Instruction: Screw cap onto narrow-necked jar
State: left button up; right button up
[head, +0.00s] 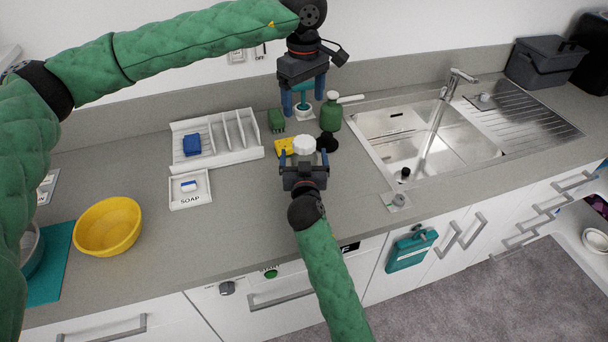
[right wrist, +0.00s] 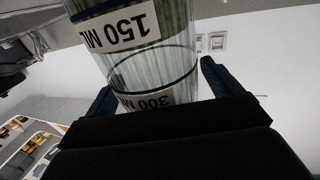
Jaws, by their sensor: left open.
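The clear jar (right wrist: 150,75) has labels reading 150 ML and 300 ML, upside down in the right wrist view, with green contents. My right gripper (head: 304,158) has one finger on each side of it and is shut on it, low in front of the counter's back half. A round white cap-like top (head: 304,145) shows between those fingers in the head view; whether it is seated on the jar's neck is unclear, and the jar's body is hidden there. My left gripper (head: 304,102) points down farther back, open, over a teal and white item (head: 304,112).
A green dispenser (head: 330,115) stands close right of my left gripper. The sink (head: 400,140) is right; a white divided tray (head: 240,153), soap dish (head: 190,203) and yellow bowl (head: 108,228) are left.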

jog(key=shift+s, duration=0.3)
pick_arm(q)
notch_tip(320, 180, down, 3)
jog(key=b, duration=0.3)
jog(key=shift+f, duration=0.15)
pick_arm(e)
jog(key=s, duration=0.7)
jog(key=shift+s+d, duration=0.1)
jog(key=shift+d, duration=0.05)
